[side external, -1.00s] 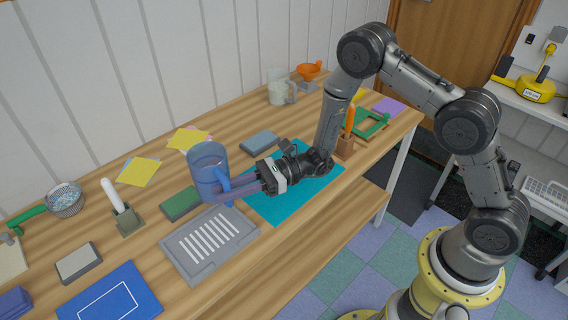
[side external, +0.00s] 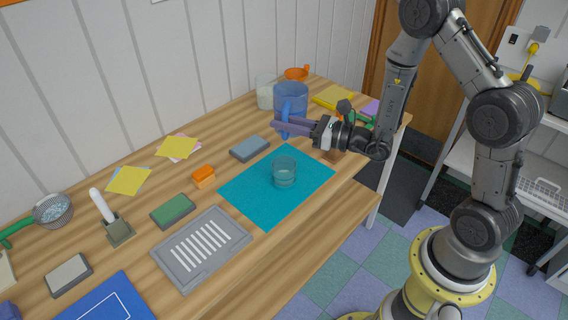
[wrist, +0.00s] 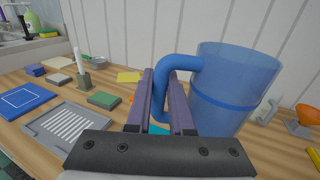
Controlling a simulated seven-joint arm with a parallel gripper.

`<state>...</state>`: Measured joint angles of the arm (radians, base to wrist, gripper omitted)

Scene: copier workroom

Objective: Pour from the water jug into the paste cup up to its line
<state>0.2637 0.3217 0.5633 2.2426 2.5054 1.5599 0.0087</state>
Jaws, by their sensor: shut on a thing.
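The blue see-through water jug (side external: 291,97) is held up off the table, about upright, above the back right part of the bench. My gripper (side external: 281,127) is shut on its handle. The wrist view shows the handle between my fingers (wrist: 163,76) and the jug's body (wrist: 235,80), with a darker blue band, at right. The water level is hard to tell. The paste cup (side external: 284,173), clear and teal-looking, stands upright on the teal mat (side external: 248,195), apart from and below the jug. Its line and contents are not clear.
A grey slotted tray (side external: 200,250), green block (side external: 173,211), orange block (side external: 203,176) and grey-blue block (side external: 250,148) lie left of the cup. A clear pitcher (side external: 265,94) and an orange funnel (side external: 298,74) stand behind the jug. The mat around the cup is bare.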

